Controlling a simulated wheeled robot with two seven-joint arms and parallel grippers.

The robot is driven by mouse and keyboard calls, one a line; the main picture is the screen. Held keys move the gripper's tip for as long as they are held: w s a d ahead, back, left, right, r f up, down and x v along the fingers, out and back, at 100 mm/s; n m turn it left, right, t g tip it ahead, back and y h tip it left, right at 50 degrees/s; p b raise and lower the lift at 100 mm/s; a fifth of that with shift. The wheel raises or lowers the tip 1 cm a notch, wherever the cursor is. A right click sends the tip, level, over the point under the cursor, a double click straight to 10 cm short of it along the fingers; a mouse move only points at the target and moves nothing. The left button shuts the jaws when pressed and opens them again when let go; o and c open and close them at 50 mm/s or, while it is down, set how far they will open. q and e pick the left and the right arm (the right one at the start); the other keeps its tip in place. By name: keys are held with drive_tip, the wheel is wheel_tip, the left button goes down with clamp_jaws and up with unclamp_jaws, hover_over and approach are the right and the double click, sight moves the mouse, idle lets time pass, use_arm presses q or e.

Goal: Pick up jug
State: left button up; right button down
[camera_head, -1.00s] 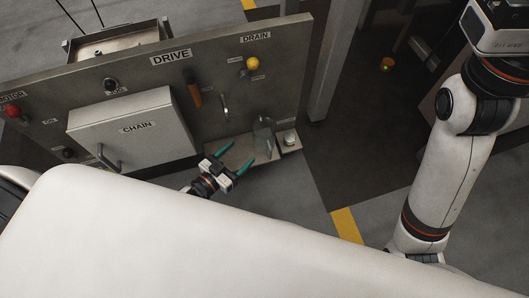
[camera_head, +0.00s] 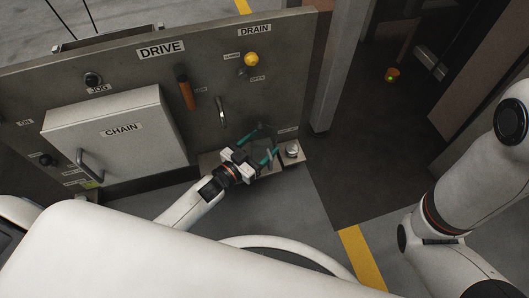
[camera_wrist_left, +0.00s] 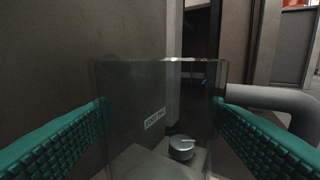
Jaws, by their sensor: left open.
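The jug (camera_wrist_left: 160,90) is a clear, see-through vessel standing upright in the left wrist view. In the head view it is on the small shelf (camera_head: 293,161) at the panel's foot, largely lost behind my gripper. My left gripper (camera_head: 264,143) is open, with green ridged fingers on either side of the jug. In the left wrist view the fingers (camera_wrist_left: 160,108) flank its walls; whether they touch it I cannot tell. My right gripper is out of view.
A round silver knob-like part (camera_head: 292,150) sits on the shelf right of the jug. The drive panel (camera_head: 140,75) with its chain box (camera_head: 118,135), orange handle (camera_head: 186,92) and yellow knob (camera_head: 251,59) stands behind. A grey post (camera_head: 334,75) rises at right.

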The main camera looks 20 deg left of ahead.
sight(272, 136)
use_arm(q)
drive_tip(key=shift+f+b+x, duration=0.25)
drive_tip(key=shift+b+x, duration=0.4)
drive_tip(key=shift+x, duration=0.5)
drive_tip(key=shift+w+d+r, duration=0.15)
drive_tip(key=shift+w, duration=0.15)
drive_tip(key=shift+c, duration=0.2)
drive_tip(key=c, duration=0.7)
drive_tip(key=shift+r, duration=0.1)
